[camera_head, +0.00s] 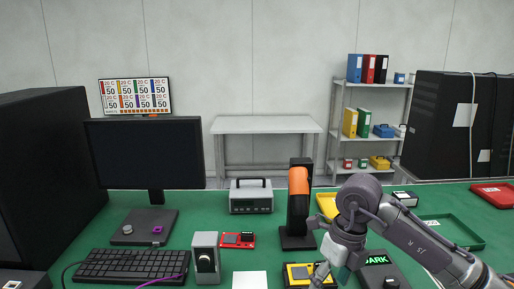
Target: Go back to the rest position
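My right arm comes in from the right edge, bent at a grey joint. Its gripper (322,275) points down at the bottom centre, over or beside a yellow and black device (298,273). The fingers are small and partly cut off by the lower edge, so I cannot tell whether they are open or shut or touch the device. A pale block-like part shows at the wrist. My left gripper is not in view.
The green table (130,195) holds a monitor (146,150), a keyboard (133,264), a grey box device (206,258), a red board (238,240), an orange and black stand (298,205), a dark "ARK" display device (378,268) and a green tray (452,229). Dark cabinets flank both sides.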

